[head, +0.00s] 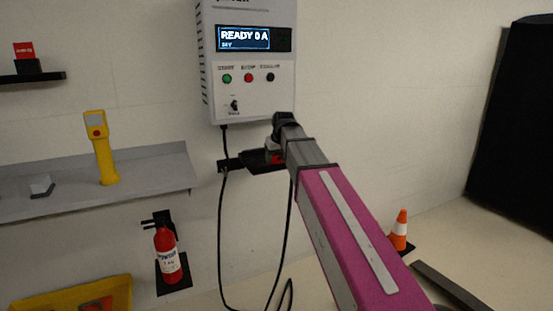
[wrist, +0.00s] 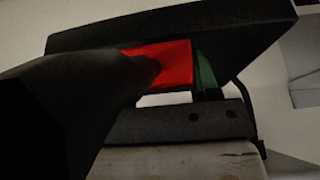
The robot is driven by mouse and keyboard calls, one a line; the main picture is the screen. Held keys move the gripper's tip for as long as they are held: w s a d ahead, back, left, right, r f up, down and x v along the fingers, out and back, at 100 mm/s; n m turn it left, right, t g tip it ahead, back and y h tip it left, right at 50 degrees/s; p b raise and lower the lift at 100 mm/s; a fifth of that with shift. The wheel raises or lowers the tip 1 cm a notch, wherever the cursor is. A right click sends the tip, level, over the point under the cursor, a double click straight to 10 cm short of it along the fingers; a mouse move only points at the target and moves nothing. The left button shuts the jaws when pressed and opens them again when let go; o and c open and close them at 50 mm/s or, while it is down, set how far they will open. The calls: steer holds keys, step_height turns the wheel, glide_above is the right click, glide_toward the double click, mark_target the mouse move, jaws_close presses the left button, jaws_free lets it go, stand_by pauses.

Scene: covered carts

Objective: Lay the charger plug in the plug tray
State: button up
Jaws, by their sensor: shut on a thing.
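The charger plug, a black body with a red end, shows in the wrist view (wrist: 168,65) and in the head view (head: 277,157). My gripper (head: 270,151) is shut on it below the charger box. A green piece beside the red end shows in the wrist view. The plug tray (head: 279,168) is a small black wall shelf directly under the plug; its dark surface fills the top of the wrist view (wrist: 215,28). The plug is at or just above the tray; I cannot tell whether they touch. My arm hides the tray's right part.
The wall charger (head: 245,95) reads READY 0 A. A black cable (head: 220,230) hangs below it. At left are a grey shelf (head: 150,175) with a yellow device (head: 101,150) and a red extinguisher (head: 167,257). An orange cone (head: 399,230) stands at right.

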steer(key=shift+w+a, duration=0.5)
steer(key=shift+w, duration=0.7)
steer(key=shift+w+a, duration=0.5)
steer(key=shift+w, duration=0.65)
steer(key=shift+w+a, duration=0.5)
steer(key=shift+w, duration=0.7)
steer(key=o, duration=1.2)
steer(key=shift+c, duration=0.2)
steer(key=shift+s+r, duration=0.1)
steer(key=v, duration=1)
steer(key=shift+r, duration=0.25)
steer(key=shift+s, duration=0.15)
